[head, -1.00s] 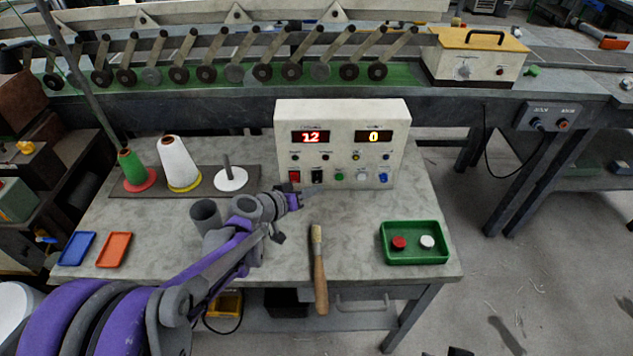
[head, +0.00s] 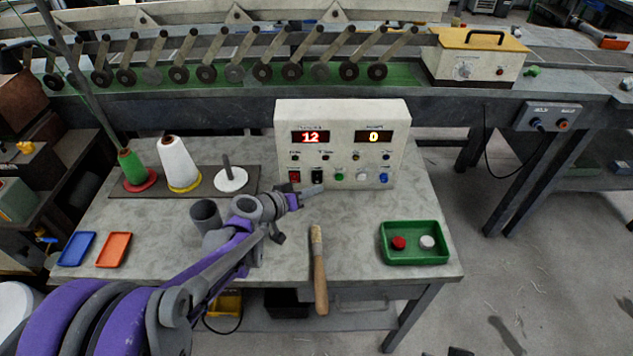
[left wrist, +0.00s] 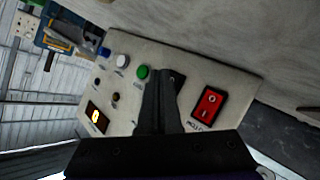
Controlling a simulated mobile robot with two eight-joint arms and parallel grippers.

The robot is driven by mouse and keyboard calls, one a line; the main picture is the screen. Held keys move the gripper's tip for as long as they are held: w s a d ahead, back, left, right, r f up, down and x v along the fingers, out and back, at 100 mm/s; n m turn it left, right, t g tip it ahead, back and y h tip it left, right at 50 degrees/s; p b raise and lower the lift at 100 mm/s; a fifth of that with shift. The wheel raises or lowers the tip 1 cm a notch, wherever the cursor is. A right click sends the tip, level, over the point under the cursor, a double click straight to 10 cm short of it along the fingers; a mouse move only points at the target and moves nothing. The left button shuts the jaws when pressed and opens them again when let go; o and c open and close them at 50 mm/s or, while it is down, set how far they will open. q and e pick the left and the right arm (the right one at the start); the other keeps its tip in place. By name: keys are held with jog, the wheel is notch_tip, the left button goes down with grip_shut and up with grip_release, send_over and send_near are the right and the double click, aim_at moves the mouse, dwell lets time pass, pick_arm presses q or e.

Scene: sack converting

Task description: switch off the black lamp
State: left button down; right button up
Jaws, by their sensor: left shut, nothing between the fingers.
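A pale control box (head: 343,115) stands at the back of the table, with two lit displays, a row of small lamps and a lower row of controls. Its black rocker switch (head: 317,176) is beside a red rocker switch (head: 294,177). In the left wrist view the black switch (left wrist: 178,79) is partly hidden behind my fingers; the red switch (left wrist: 208,105) is clear. My left gripper (head: 320,189) is shut and empty, its tips just in front of the black switch; I cannot tell whether they touch. It also shows in the left wrist view (left wrist: 163,72). My right gripper is not in view.
Green (head: 339,177), white and blue buttons continue the row to the right. A brush (head: 319,270) lies in front of the box. A green tray (head: 414,258) with red and white discs is at right. A grey cup (head: 206,215) stands near my left arm.

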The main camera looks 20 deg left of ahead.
pick_arm(q)
jog(key=shift+w, duration=0.15)
dwell(0.6)
jog(key=shift+w+a, duration=0.1)
jog(key=shift+w, duration=0.15)
jog(key=shift+w+a, duration=0.1)
jog(key=shift+w, duration=0.2)
dwell(0.6)
jog(key=shift+s, duration=0.15)
jog(key=shift+s+d, duration=0.25)
jog(key=shift+s, duration=0.35)
jog(key=shift+s, duration=0.1)
jog(key=shift+s+d+r+p, duration=0.1)
jog(key=shift+s+d+p, duration=0.1)
jog(key=shift+s, duration=0.55)
jog(key=shift+s+d+r+p, duration=0.1)
jog(key=shift+s+d+p, duration=0.15)
jog(key=shift+s, duration=0.55)
jog(key=shift+s+d+r+p, duration=0.1)
jog(key=shift+s+d+p, duration=0.1)
jog(key=shift+s, duration=0.55)
